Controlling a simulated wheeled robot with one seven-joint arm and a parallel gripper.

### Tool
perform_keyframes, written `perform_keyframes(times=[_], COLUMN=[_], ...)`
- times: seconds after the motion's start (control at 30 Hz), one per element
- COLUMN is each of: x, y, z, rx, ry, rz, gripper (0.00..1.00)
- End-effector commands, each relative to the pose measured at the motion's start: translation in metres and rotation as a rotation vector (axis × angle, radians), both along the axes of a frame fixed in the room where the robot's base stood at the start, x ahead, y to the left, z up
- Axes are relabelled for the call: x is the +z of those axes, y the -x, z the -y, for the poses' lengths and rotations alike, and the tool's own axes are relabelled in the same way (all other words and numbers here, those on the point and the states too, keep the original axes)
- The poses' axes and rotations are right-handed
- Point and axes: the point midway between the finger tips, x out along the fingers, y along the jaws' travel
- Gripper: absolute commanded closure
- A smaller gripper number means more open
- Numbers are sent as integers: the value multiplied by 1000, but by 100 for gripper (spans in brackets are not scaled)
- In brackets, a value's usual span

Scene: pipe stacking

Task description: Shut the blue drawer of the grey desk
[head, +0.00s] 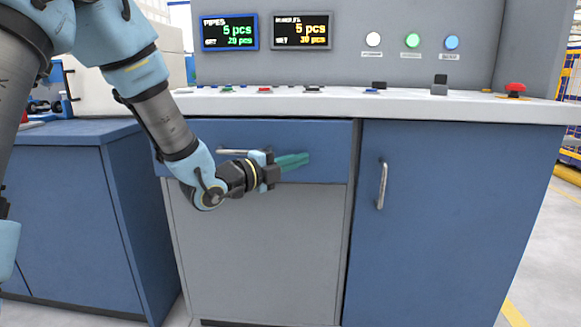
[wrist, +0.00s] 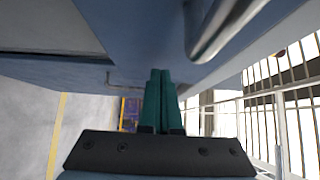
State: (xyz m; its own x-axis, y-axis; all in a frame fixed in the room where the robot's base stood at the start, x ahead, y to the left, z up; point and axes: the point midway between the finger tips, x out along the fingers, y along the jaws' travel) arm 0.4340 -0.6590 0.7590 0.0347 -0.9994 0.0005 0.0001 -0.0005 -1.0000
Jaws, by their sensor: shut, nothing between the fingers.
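The grey desk (head: 258,245) fills the middle of the head view. Its blue drawer (head: 332,138) is a wide front panel under the light worktop, with a bar handle (head: 232,151) on it. From this angle I cannot tell how far the drawer stands out. My gripper (head: 306,160) is in front of the drawer, right of its handle, with green fingers shut and empty, pointing right. Contact with the panel cannot be told. In the wrist view the fingers (wrist: 160,75) lie together beneath a blue surface, and a metal bar handle (wrist: 222,28) is close at the top right.
A blue cabinet door (head: 450,210) with an upright handle (head: 382,186) is right of the drawer. The worktop (head: 420,104) carries buttons, including a red one (head: 515,88). A lower blue cabinet (head: 65,215) stands at left. Floor shows at far right.

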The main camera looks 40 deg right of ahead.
Motion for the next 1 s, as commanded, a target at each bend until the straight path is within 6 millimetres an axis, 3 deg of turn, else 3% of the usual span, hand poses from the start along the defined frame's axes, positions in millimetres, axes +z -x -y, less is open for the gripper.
perform_keyframes(times=[0.5,0.8,1.0], x=[0,-1,0], y=[-9,-40,-44], z=[7,36,40], rx=[1,1,3], ry=[0,0,0], rz=[0,0,1], gripper=[100,100,100])
